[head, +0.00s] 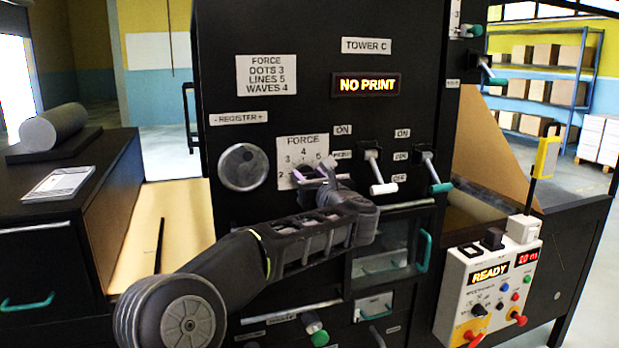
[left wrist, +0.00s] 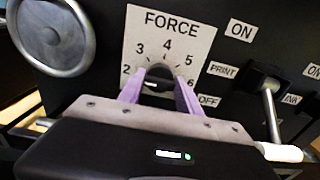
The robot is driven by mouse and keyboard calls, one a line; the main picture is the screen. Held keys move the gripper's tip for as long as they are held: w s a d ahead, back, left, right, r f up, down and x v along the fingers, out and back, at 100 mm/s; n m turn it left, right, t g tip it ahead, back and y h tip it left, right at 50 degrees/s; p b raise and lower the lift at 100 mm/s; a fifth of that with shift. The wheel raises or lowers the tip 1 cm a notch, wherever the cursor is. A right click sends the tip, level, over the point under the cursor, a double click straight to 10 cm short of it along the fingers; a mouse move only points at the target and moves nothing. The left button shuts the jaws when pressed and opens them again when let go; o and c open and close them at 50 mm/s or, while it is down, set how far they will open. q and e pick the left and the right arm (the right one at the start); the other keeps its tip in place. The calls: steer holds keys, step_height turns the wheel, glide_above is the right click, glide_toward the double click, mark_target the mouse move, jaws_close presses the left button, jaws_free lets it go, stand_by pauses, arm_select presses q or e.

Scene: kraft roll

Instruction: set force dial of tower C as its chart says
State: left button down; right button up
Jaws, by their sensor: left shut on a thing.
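The force dial (left wrist: 158,76) of tower C has a scale plate (head: 301,152) titled FORCE, with numbers from 2 to 6 readable in the left wrist view. My left gripper (head: 318,178) is shut on the dial's dark knob, with its purple fingers (left wrist: 160,95) on either side. The fingers hide much of the knob, and I cannot tell which number it points to. The chart (head: 266,75) on the panel above reads FORCE, DOTS 3, LINES 5, WAVES 4. A TOWER C label (head: 366,46) is at the top. My right gripper is not in view.
A round metal register knob (head: 243,167) is left of the dial. A white-tipped lever (head: 381,187) and a green-tipped lever (head: 441,187) stick out to its right. A lit sign (head: 366,86) reads NO PRINT. A control box (head: 485,290) at right shows READY.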

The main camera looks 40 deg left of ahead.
arm_select(q)
steer(key=shift+m, duration=0.3)
steer(key=m+b, duration=0.1)
steer(key=m, duration=0.1)
steer(key=shift+m, duration=0.3)
steer(key=m, duration=0.4)
steer(key=shift+w+d, duration=0.1)
steer(key=m+p, duration=0.1)
steer(key=m, duration=0.4)
steer(key=shift+p, duration=0.4)
steer(key=m+p, duration=0.1)
steer(key=m, duration=0.3)
steer(key=shift+f+p, duration=0.1)
steer(key=shift+p, duration=0.3)
steer(key=shift+f+m+p, duration=0.1)
steer(key=shift+m+p, duration=0.25)
steer(key=shift+m, duration=0.45)
steer(key=c, duration=0.8)
jaws_free()
